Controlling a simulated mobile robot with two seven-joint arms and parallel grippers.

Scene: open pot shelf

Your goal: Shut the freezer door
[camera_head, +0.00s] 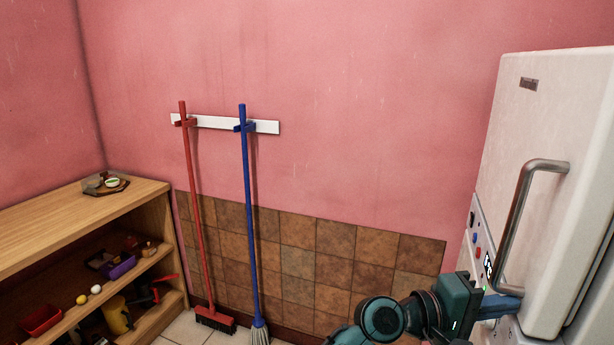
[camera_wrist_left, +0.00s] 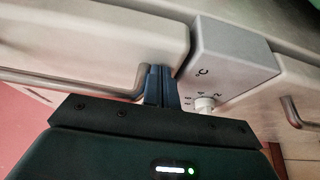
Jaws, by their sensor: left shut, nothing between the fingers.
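The white freezer (camera_head: 548,120) stands at the right edge of the head view, with a curved metal handle (camera_head: 522,215) on its door. How far the door stands open I cannot tell. My left gripper (camera_head: 505,304) is shut and empty just below the handle's lower end. In the left wrist view its blue fingers (camera_wrist_left: 162,88) lie together between the edge of a white door (camera_wrist_left: 100,40) and a grey control box (camera_wrist_left: 228,60) with a white knob. Whether they touch the door is unclear. My right gripper is out of view.
A second metal handle (camera_wrist_left: 292,112) shows right of the control box. A red broom (camera_head: 193,200) and a blue mop (camera_head: 248,200) hang on the pink wall. A wooden shelf (camera_head: 80,225) with small items stands at the left. Tiled floor shows between.

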